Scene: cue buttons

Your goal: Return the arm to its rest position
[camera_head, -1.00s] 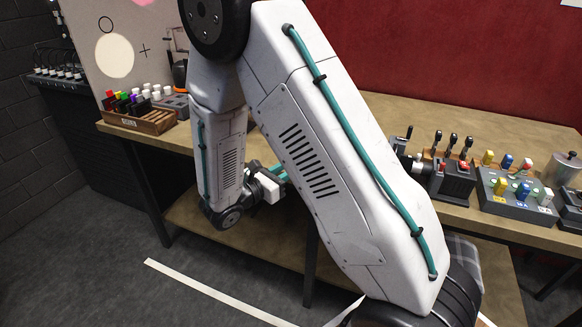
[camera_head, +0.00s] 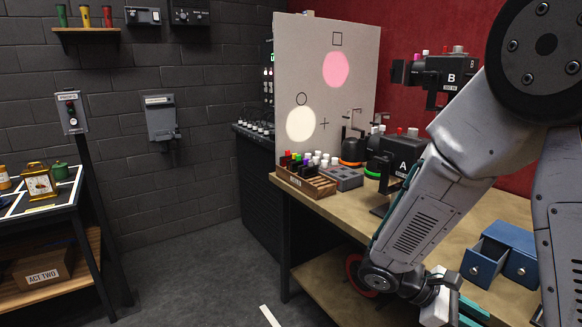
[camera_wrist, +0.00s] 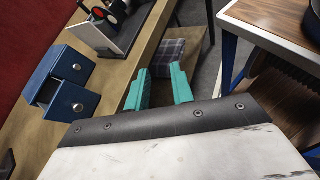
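My arm fills the right side of the head view, bent at the elbow in front of the workbench (camera_head: 340,210). My gripper (camera_head: 468,312) is low at the right edge area of that view, partly cut off by the bottom of the frame. In the wrist view my gripper (camera_wrist: 159,84) shows two teal fingers spread apart with nothing between them. Behind the fingers lies a plaid cloth (camera_wrist: 190,48) at a lower level, apart from them.
Blue drawer boxes (camera_head: 505,250) stand on the bench near my arm, one drawer pulled out. Boxes marked A (camera_head: 400,160) and B (camera_head: 440,75) are beside the arm. A side table (camera_head: 40,205) stands at the left. The floor (camera_head: 205,285) between is open.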

